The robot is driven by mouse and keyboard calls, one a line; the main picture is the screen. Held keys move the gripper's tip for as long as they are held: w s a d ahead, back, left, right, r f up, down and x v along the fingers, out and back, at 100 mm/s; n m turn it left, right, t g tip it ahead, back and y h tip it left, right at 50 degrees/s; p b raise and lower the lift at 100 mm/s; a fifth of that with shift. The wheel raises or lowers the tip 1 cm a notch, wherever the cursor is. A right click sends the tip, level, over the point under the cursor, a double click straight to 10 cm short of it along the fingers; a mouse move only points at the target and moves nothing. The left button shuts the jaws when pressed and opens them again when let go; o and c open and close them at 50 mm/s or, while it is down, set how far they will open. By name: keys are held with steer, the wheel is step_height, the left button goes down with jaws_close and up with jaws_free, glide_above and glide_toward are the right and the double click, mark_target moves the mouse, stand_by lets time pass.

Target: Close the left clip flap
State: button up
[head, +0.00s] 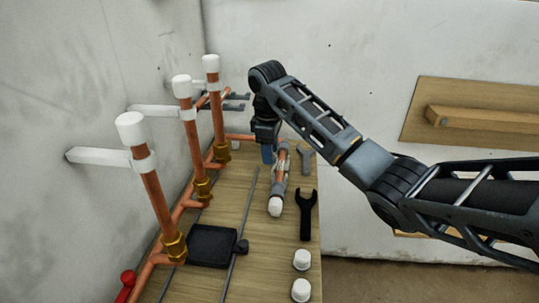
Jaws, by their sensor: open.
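Three copper pipes stand along the wall, each with a white cap and a white clip on a wall bracket. The clip on the leftmost, nearest pipe (145,162) wraps the pipe below its cap; I cannot tell whether its flap is open. The middle clip (187,103) and the far clip (212,78) are smaller in view. My gripper (235,101) appears beside the far pipe, its two dark fingers apart and pointing left. It looks empty. It is well away from the nearest clip. My wrist hides part of the bench's back end.
The wooden bench holds a black tray (211,246), a thin rod, a dark wrench (307,214), a grey wrench (305,158), a loose copper piece (282,162) and white caps (302,259). A red handle (126,283) is at lower left. Brass fittings stand at the pipe bases.

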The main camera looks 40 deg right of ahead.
steer(key=shift+d+f, duration=0.1)
steer(key=shift+f, duration=0.9)
jaws_close()
